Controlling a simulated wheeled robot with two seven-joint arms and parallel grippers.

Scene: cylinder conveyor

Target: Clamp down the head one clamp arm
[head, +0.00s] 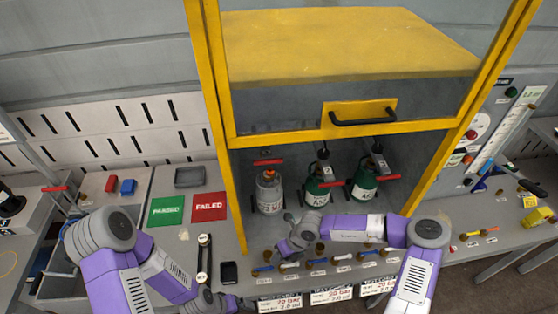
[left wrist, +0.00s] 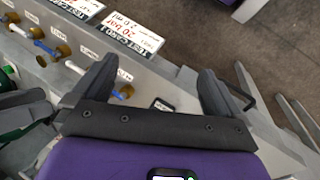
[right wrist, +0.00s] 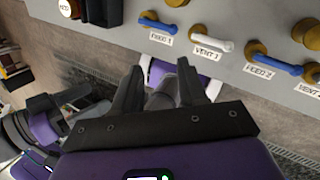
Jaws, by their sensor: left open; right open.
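Behind the yellow-framed guard stand a grey cylinder (head: 269,197) at the left and two green cylinders, the middle one (head: 317,192) and the right one (head: 364,187). A red-handled clamp arm (head: 268,162) lies across above the grey cylinder. Another red handle (head: 331,184) shows by the middle cylinder and one (head: 390,177) by the right cylinder. I cannot tell which clamp belongs to head one. My right gripper (head: 292,240) is open over the bench in front of the cylinders. My left gripper (head: 222,303) is open and low at the bench's front edge. Both are empty.
Several blue- and white-handled valves line the bench front; a blue one (right wrist: 157,25) shows in the right wrist view. The yellow guard (head: 360,118) hangs above the cylinders. Green (head: 167,210) and red (head: 209,207) mats lie at the left.

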